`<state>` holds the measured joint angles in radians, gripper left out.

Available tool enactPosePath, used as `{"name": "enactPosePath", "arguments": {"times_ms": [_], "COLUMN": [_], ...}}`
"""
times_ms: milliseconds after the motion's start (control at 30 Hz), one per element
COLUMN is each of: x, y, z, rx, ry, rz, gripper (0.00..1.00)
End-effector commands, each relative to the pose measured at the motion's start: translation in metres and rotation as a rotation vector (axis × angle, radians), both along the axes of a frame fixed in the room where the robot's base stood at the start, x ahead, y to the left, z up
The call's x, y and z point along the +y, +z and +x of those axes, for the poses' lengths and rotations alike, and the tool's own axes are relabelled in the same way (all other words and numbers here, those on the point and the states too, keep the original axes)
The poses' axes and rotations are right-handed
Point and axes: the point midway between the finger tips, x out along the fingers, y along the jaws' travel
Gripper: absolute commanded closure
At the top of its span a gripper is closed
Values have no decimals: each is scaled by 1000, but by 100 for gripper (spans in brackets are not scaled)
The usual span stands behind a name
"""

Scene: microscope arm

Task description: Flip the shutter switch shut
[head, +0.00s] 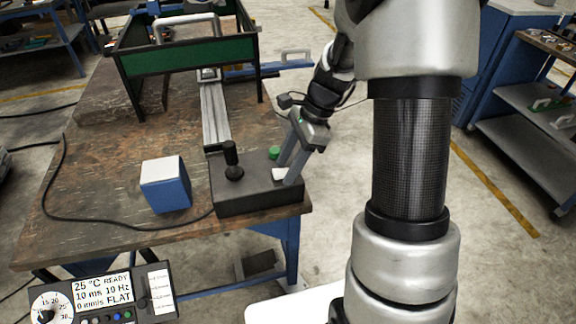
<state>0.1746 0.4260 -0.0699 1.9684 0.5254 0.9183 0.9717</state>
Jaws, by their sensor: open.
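A black control box (232,200) sits at the table's front right corner. It carries a black joystick (232,162), a green button (273,153) and a small pale piece (280,175) that may be the shutter switch; no label can be read. My gripper (286,173) is open and points down over the right part of the box. Its fingertips are beside the pale piece, one behind it and one at its right. I cannot tell whether they touch it. The fingers partly cover the box top, and the switch position cannot be made out.
A blue box with a white top (166,184) stands left of the control box. A metal rail (214,115) runs back to a green-panelled frame (190,57). A cable crosses the wooden table (105,195). A display panel (100,292) reading READY is at lower left.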

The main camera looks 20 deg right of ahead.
Motion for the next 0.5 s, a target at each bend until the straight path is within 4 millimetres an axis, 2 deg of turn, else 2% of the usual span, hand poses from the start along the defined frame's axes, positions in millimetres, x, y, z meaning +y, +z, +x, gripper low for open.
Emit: {"name": "enactPosePath", "arguments": {"times_ms": [267,500], "x": [0,0], "y": [-1,-1], "z": [0,0], "rx": [0,0], "ry": [0,0], "rz": [0,0], "gripper": [58,98]}}
